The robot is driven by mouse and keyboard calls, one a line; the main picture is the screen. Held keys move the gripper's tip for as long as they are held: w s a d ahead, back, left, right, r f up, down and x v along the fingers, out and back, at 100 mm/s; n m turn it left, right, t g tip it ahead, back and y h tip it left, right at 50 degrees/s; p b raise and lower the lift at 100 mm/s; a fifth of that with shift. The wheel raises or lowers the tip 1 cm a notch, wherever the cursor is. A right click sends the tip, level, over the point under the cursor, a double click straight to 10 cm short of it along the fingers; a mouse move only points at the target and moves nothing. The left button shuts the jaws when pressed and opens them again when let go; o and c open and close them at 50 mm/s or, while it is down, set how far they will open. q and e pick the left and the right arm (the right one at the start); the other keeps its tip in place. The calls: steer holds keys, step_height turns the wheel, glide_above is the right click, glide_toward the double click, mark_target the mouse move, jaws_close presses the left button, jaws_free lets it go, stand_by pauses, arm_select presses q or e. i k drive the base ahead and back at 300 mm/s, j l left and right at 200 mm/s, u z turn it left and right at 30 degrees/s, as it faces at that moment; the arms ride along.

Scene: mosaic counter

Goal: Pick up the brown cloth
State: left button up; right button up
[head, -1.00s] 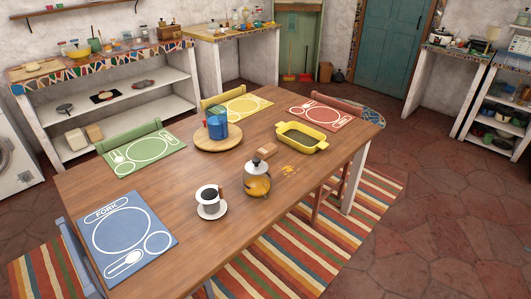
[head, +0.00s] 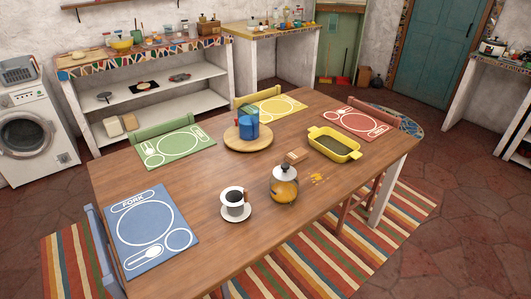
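A small brown folded piece (head: 297,156), which looks like the brown cloth, lies on the wooden dining table (head: 190,180). It sits between the yellow baking dish (head: 334,147) and the glass teapot with yellow contents (head: 284,184), close to both but apart. It is too small to make out its weave. A yellow spill (head: 318,178) lies on the wood to the right of the teapot. Neither of my grippers is in view.
Blue (head: 150,229), green (head: 174,147), yellow and red placemats line the table. Chairs surround it. A striped rug (head: 345,240) lies beneath; tiled floor at right is clear.

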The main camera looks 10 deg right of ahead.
mark_target(300, 154)
steer(key=i+l+u, duration=0.2)
steer(key=l, duration=0.15)
steer(key=l+u, duration=0.2)
steer(key=l, duration=0.2)
steer(key=i+l+u, duration=0.2)
steer(key=l, duration=0.2)
steer(key=l+u, duration=0.2)
steer(key=l, duration=0.2)
